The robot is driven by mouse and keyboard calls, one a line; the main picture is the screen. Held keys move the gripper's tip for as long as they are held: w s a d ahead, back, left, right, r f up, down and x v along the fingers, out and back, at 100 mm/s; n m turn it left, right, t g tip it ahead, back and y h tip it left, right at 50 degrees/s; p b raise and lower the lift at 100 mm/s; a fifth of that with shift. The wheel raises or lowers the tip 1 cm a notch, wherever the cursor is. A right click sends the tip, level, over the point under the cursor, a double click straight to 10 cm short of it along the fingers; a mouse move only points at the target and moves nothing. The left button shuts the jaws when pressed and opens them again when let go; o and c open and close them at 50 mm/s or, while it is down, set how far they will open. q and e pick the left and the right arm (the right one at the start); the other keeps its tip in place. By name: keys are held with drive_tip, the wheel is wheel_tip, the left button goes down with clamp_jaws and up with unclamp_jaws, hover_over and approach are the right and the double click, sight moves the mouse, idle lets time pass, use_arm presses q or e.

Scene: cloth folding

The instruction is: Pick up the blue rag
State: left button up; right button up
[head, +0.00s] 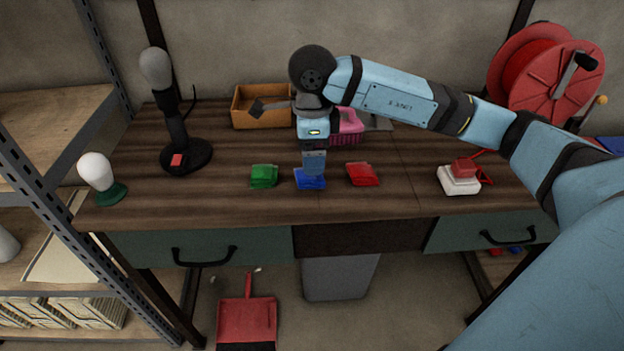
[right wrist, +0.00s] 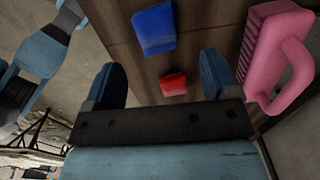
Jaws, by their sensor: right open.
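The blue rag (head: 310,182) lies folded on the wooden table near its front edge, between a green rag (head: 264,176) and a red rag (head: 362,174). My right gripper (head: 314,170) hangs pointing down over the blue rag and partly hides it in the head view. In the right wrist view the right gripper (right wrist: 160,65) is open with nothing between its fingers. There the blue rag (right wrist: 154,28) lies beyond the fingertips, and the red rag (right wrist: 173,84) shows between the fingers. I cannot tell the exact gap above the cloth. My left gripper is out of view.
A pink handled item (right wrist: 275,45) stands close behind the right gripper. An orange box (head: 262,119) is at the back. A black stand (head: 186,155) is at left; a white block with a red top (head: 459,183) is at right. The table front (head: 225,212) is clear.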

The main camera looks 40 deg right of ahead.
sight(312, 178)
drive_tip(key=shift+f+b, duration=0.5)
drive_tip(key=shift+f, duration=2.5)
drive_tip(key=c, duration=1)
